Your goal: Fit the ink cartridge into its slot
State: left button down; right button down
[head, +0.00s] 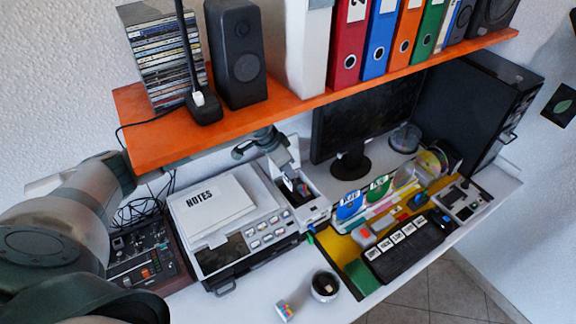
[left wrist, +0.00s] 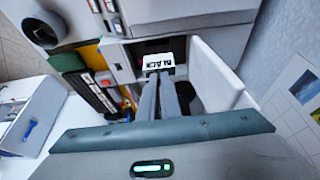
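The ink cartridge, labelled BLACK (left wrist: 158,62), shows at my left fingertips in the left wrist view, over a dark opening. My left gripper (left wrist: 159,76) has its fingers close together at the cartridge's near edge and looks shut on it. In the head view my left gripper (head: 290,179) reaches down under the shelf to the right end of the grey-white printer (head: 235,262), at its open bay (head: 312,206). How deep the cartridge sits is hidden. A small block with a coloured label (head: 285,311) lies on the desk in front. My right gripper is not in view.
An orange shelf (head: 150,138) with speaker, discs and binders hangs above my left arm. A NOTES pad (head: 215,207) lies on the printer. A mixer (head: 140,255) stands left, a cup (head: 325,285) in front, and a yellow tray (head: 335,243) right. A monitor (head: 365,118) stands behind.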

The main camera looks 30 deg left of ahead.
aim_at(287, 183)
pick_arm(q)
jog(key=shift+r, duration=0.1)
dwell(0.5)
jog(key=shift+s+p, duration=0.1)
jog(key=shift+p, duration=0.55)
jog(key=shift+f+b, duration=0.95)
jog(key=shift+f, duration=2.3)
